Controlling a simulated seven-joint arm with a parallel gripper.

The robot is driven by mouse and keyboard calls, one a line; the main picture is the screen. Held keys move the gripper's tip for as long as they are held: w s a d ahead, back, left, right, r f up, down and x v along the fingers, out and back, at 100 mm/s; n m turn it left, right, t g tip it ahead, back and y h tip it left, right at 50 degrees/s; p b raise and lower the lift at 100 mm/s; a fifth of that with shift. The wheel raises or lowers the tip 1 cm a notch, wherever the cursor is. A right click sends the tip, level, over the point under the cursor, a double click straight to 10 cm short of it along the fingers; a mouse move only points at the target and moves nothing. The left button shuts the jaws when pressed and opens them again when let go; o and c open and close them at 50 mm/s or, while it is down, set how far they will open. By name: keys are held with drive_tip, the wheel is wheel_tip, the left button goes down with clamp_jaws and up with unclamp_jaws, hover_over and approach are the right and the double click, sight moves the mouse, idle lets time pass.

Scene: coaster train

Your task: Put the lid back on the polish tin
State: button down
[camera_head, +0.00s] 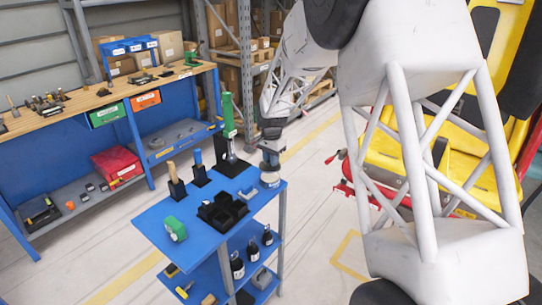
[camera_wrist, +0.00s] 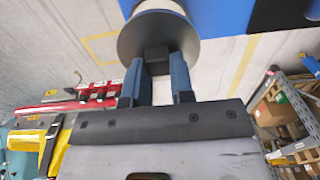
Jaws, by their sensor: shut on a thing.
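My gripper (camera_head: 270,156) is above the right corner of the blue cart top in the head view. In the wrist view my gripper (camera_wrist: 160,66) has its two blue-grey fingers shut on the dark knob of a round dark grey lid (camera_wrist: 130,42). The polish tin (camera_head: 270,180) is a short, pale round tin on the cart's right corner, directly below the gripper. A pale round part of the tin (camera_wrist: 160,5) shows just beyond the lid in the wrist view. I cannot tell whether lid and tin touch.
The blue cart top (camera_head: 158,214) also holds a black compartment tray (camera_head: 222,211), a green round item (camera_head: 175,229), upright handled tools (camera_head: 176,182) and a green stand (camera_head: 229,120) close behind the tin. A workbench (camera_head: 100,101) stands at the left.

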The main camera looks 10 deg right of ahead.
sight(271, 175)
drive_tip(key=shift+f, duration=2.05)
drive_tip(key=shift+f, duration=0.2)
idle(1.2)
drive_tip(key=shift+c, duration=2.2)
unclamp_jaws()
drive_tip(key=shift+r, duration=0.15)
drive_tip(key=shift+r, duration=3.3)
